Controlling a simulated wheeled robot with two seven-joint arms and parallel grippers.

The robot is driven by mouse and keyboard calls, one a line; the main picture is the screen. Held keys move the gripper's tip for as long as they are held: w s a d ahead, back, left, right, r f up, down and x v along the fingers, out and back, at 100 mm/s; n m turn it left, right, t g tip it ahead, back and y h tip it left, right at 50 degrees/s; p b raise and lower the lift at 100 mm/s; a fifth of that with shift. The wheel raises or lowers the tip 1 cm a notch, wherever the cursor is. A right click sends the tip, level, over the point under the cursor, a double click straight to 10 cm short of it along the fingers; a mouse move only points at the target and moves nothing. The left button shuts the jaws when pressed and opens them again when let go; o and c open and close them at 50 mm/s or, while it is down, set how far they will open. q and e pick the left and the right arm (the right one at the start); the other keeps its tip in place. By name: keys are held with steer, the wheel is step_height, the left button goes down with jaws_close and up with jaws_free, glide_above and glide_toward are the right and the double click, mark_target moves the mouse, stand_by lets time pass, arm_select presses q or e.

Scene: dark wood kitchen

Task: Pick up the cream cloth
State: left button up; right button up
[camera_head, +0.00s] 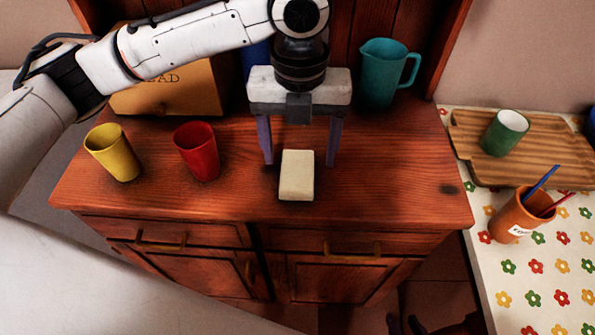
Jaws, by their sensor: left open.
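The cream cloth (297,176) is a small pale folded block lying on the dark wood cabinet top (230,200), close to its front edge. My left gripper (299,160) comes down from above at the end of the white arm. Its two fingers are spread apart and point downward. In this view the fingertips lie level with the back part of the cloth, one on the left and one on the right, with gaps between. I cannot tell how high the fingertips are above the wood. Nothing is held. My right gripper is not in view.
A red cup (197,153) and a yellow cup (113,153) stand left of the cloth. A teal jug (382,73) and a bread box (172,92) stand behind. Right is a table with a wooden board (468,150), green cup (504,133) and orange pot (514,217).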

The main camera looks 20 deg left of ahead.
mark_target(297, 169)
arm_select(q)
step_height(297, 169, down, 4)
steer(key=shift+a+r, duration=0.1)
steer(key=shift+a, duration=0.05)
steer(key=c, duration=1.1)
steer(key=shift+c, duration=0.2)
steer(key=shift+r, duration=0.1)
step_height(297, 169, up, 10)
steer(key=shift+p, duration=0.35)
